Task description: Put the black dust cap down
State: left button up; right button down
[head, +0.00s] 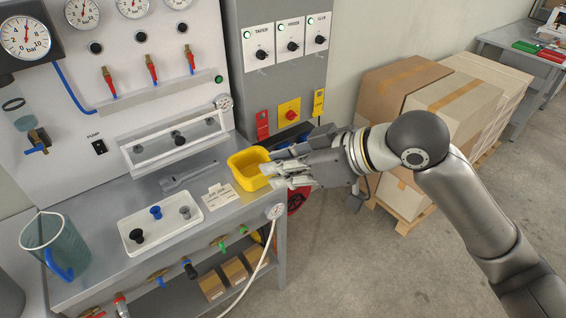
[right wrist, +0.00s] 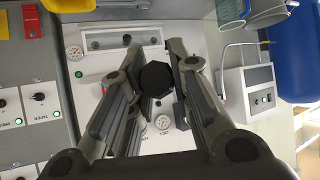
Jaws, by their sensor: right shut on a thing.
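My right gripper (head: 268,174) is above the right end of the steel bench, at the yellow bin (head: 242,178). In the right wrist view the fingers close around a dark, many-sided piece, the black dust cap (right wrist: 157,78). In the head view the held cap cannot be made out among the fingers. A white tray (head: 178,229) on the bench carries a black, a blue and a grey knob-like piece, all upright. My left gripper is not in view.
A grey wrench (head: 190,178) and a small label card (head: 218,196) lie left of the bin. A clear jug (head: 62,250) stands at the bench's left. Cardboard boxes (head: 440,105) stand on a pallet behind my arm.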

jog(key=n+g, duration=0.1)
jog(key=f+n+g, duration=0.1)
jog(key=d+f+n+g+y, duration=0.1)
jog(key=n, duration=0.1)
jog(key=shift+s+d+f+g, duration=0.1)
jog(key=shift+s+f+g, duration=0.1)
jog(key=shift+s+g, duration=0.1)
jog(key=s+d+f+n+g+h, duration=0.2)
jog(key=f+n+g, duration=0.4)
jog(key=n+g, duration=0.4)
jog(key=shift+d+f+n+h, duration=0.3)
jog(key=shift+d+n+h, duration=0.4)
jog(key=shift+h, duration=0.3)
jog(key=shift+f, duration=0.1)
